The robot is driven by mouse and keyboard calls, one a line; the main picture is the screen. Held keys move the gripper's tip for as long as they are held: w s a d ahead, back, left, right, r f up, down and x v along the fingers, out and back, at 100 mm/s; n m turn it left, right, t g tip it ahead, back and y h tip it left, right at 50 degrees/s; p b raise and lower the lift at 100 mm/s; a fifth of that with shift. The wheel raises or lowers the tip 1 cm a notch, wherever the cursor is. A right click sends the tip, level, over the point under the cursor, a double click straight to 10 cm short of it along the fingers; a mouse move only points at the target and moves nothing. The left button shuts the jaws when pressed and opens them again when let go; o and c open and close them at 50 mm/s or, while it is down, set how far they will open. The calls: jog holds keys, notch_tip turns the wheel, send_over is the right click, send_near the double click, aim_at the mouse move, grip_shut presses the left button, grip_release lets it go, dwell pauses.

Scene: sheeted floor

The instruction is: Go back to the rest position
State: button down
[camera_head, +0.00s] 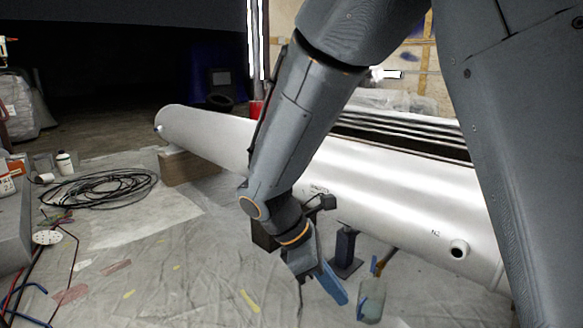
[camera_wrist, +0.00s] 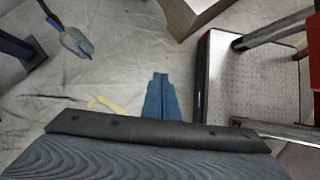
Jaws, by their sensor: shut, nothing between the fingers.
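My gripper (camera_head: 318,284) hangs at the end of my arm, pointing down over the sheeted floor in front of the white tank. In the wrist view my gripper's blue fingers (camera_wrist: 161,98) are together, with nothing between them. My arm crosses the middle of the head view and hides part of the tank.
A long white tank (camera_head: 400,180) lies behind the gripper on supports. A coiled black cable (camera_head: 100,188) lies on the left floor. A metal step or platform (camera_wrist: 250,85) is at the right in the wrist view. Sheeted floor (camera_head: 150,235) at the centre left is mostly clear.

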jog(key=s+a+r+m+y, duration=0.4)
jog(key=s+a+m, duration=0.15)
jog(key=s, duration=0.35)
jog(key=s+a+r+m+y, duration=0.4)
jog(key=s+m, duration=0.2)
jog(key=s, duration=0.2)
jog(key=d+r+m+p, duration=0.3)
jog(key=d+r+p, duration=0.7)
jog(key=p, duration=0.7)
jog(key=d+r+m+h+p, duration=0.1)
jog(key=d+r+m+p, duration=0.2)
jog(key=d+r+p, duration=0.7)
notch_tip(320, 180, up, 6)
jog(key=p, duration=0.8)
jog(key=shift+s+f+t, duration=0.2)
jog(key=shift+s+t, duration=0.1)
